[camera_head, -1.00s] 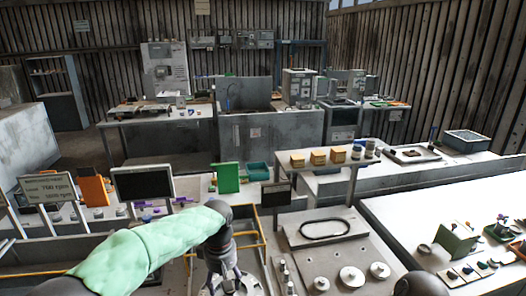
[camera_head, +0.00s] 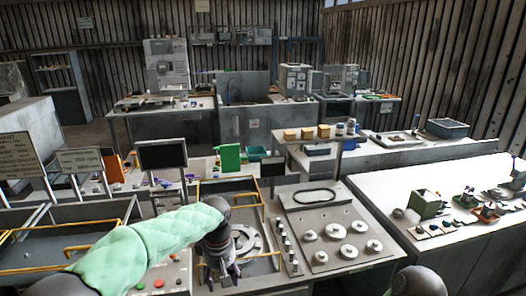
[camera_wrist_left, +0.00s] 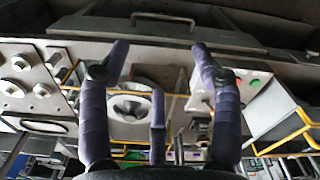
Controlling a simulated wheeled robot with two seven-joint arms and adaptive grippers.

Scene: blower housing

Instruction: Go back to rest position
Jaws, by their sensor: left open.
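My left gripper (camera_head: 222,276) hangs at the end of my green-sleeved arm, low in the head view, over the front of the bench. In the left wrist view its purple-grey fingers (camera_wrist_left: 160,52) are spread apart with nothing between them. A round grey housing (camera_head: 246,240) sits in a yellow-railed bay just beyond the gripper, partly hidden by my arm. It also shows in the left wrist view (camera_wrist_left: 130,106), behind the fingers. My right gripper is not in view; only a dark rounded part of mine shows at the bottom right.
A grey plate (camera_head: 330,222) with several round metal parts and a black ring (camera_head: 315,196) lies right of the bay. A button panel (camera_head: 160,282) is below my arm. A small dark monitor (camera_head: 162,154) stands behind it. A white table (camera_head: 385,190) with small parts is at right.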

